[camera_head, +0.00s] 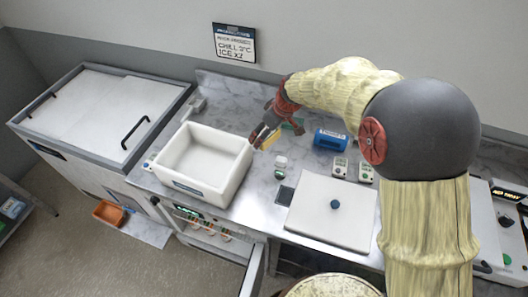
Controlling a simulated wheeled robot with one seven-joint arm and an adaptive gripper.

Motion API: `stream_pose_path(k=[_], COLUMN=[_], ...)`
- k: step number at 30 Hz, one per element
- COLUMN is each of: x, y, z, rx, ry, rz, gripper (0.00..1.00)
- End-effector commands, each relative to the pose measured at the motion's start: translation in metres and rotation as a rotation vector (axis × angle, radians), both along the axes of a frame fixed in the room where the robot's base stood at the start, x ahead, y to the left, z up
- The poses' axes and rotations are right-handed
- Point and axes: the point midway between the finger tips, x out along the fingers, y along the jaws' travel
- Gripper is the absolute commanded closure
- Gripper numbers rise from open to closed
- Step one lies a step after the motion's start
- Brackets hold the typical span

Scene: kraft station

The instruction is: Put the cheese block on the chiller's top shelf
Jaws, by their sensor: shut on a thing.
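My gripper (265,136) is shut on a yellow block (272,138), which looks like the cheese block. It holds the block above the counter, just right of the white tub. The fingers hide part of the block, and the gap down to the counter is hard to judge. Below the counter front, under the tub, is an open compartment (205,229) that looks like the chiller. Its door (252,271) stands swung open toward the camera. Small things show along its upper level. Its deeper inside is hidden by the counter edge.
The empty white tub (243,165) stands on the marble counter. A white-lidded chest (95,110) is at left. An orange bin (108,212) is low beside it.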

Motion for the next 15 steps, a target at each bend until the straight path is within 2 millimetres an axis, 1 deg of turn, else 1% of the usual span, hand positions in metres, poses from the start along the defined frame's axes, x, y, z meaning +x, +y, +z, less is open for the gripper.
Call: stream_pose_path(k=[1, 9, 12, 15], x=[-0.001, -0.001, -0.001, 0.000], y=[0.000, 0.000, 0.000, 0.000], z=[-0.012, -0.078, -0.098, -0.111], rx=[0.000, -0.001, -0.001, 0.000], ry=[0.005, 0.005, 0.003, 0.001], rz=[-0.001, -0.001, -0.001, -0.001], gripper=[0.61, 0.61, 0.61, 0.61])
